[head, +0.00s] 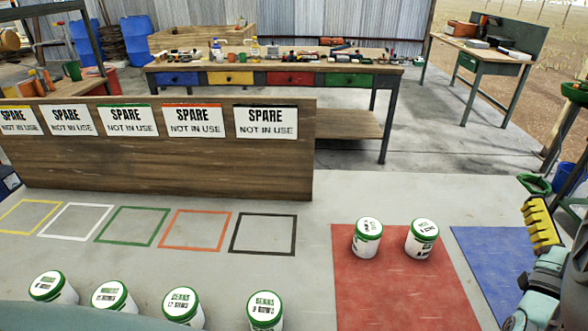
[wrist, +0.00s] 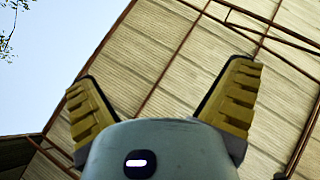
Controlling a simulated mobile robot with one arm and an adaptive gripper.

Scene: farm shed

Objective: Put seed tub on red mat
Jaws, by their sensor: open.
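Two white seed tubs with green-rimmed lids, one on the left (head: 367,238) and one on the right (head: 421,239), stand upright on the red mat (head: 395,295). Several similar tubs stand in a row on the floor at the front left: one (head: 53,287), a second (head: 114,297), a third (head: 183,307) and a fourth (head: 265,310). My gripper (head: 532,205) is raised at the right edge in the head view, apart from the tubs. In the wrist view its yellow-padded fingers (wrist: 165,105) are spread and empty, pointing up at the roof.
A blue mat (head: 495,262) lies right of the red mat. Coloured floor outlines (head: 130,226) lie before a wooden barrier (head: 160,170) with SPARE signs. A workbench (head: 275,68) with tools stands behind. The red mat's front part is clear.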

